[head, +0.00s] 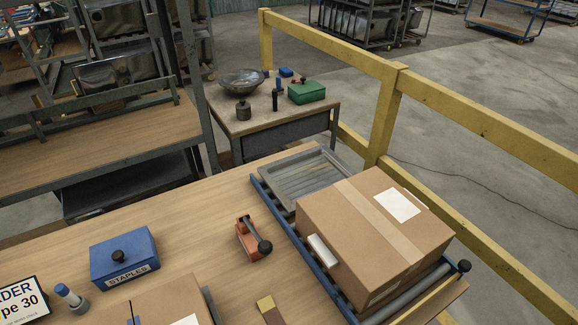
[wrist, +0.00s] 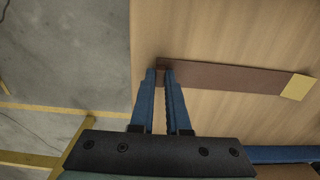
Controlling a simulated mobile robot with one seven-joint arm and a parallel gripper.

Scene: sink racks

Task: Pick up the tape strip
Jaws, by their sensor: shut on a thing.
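The tape strip (wrist: 228,77) is a flat, dark brown strip with a pale yellow end, lying across the wood bench in the wrist view. Its yellow end points right. In the head view only its yellow end and a short brown part of the strip (head: 270,311) show at the bottom edge. My gripper (wrist: 160,71) has its blue fingers close together, shut on the strip's brown left end near the bench edge. The grip itself is partly hidden between the fingertips. My gripper cannot be made out in the head view.
A large carton (head: 370,235) sits on the blue-railed roller conveyor (head: 318,285) at right. An orange tape dispenser (head: 249,238), a blue staples box (head: 124,258) and another carton (head: 165,303) stand on the bench (head: 195,215). A yellow railing (head: 480,128) runs behind.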

